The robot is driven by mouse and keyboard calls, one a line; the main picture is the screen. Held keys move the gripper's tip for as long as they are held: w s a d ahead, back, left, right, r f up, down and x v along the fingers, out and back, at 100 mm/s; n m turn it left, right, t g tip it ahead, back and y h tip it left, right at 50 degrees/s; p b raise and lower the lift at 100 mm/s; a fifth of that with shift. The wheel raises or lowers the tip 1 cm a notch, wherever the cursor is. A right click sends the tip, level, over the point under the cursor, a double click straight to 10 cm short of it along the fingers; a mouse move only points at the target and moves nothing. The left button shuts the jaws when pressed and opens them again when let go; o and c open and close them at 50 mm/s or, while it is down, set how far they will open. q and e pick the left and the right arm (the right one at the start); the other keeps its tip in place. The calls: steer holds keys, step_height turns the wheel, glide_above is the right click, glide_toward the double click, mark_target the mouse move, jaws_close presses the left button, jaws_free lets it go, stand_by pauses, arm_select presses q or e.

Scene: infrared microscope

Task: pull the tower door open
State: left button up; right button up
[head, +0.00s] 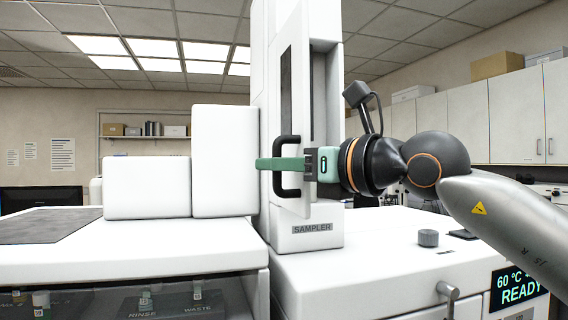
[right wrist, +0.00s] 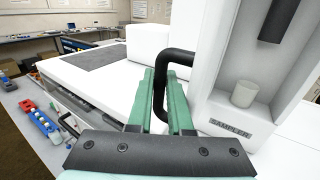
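The white tower (head: 260,60) stands in the middle of the head view, with a SAMPLER label at its foot. Its tall white door (head: 300,110) stands ajar at an angle, and part of the tower's inside shows to its right. A black U-shaped handle (head: 277,185) is on the door. My right gripper (head: 270,163) comes in from the right, its green fingers around the handle's upright bar. In the right wrist view the handle (right wrist: 159,95) lies between both fingers, with no clear gap. My left gripper is not in view.
A pale cup (right wrist: 244,94) stands inside the tower. White housings (head: 225,160) stand left of the tower. A small grey knob (head: 428,238) and a READY display (head: 517,287) are on the white unit at the right. The floor shows at the wrist view's lower left.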

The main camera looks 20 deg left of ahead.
steer(key=shift+o, duration=0.7)
steer(key=shift+s+a+r+g, duration=0.25)
steer(key=shift+s+a+g, duration=0.1)
steer(key=shift+s, duration=0.2)
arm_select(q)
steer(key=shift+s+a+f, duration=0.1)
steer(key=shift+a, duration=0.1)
arm_select(e)
steer(key=shift+r, duration=0.1)
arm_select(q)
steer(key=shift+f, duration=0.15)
arm_select(e)
steer(key=shift+d, duration=0.1)
arm_select(q)
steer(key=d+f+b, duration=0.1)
steer(key=b, duration=0.1)
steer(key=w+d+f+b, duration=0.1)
steer(key=b, duration=0.1)
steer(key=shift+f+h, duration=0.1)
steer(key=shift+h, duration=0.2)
arm_select(e)
steer(key=v, duration=0.8)
steer(key=f+v, duration=0.1)
steer(key=v, duration=0.3)
steer(key=shift+w+d, duration=0.1)
steer(key=shift+d, duration=0.3)
steer(key=shift+w, duration=0.1)
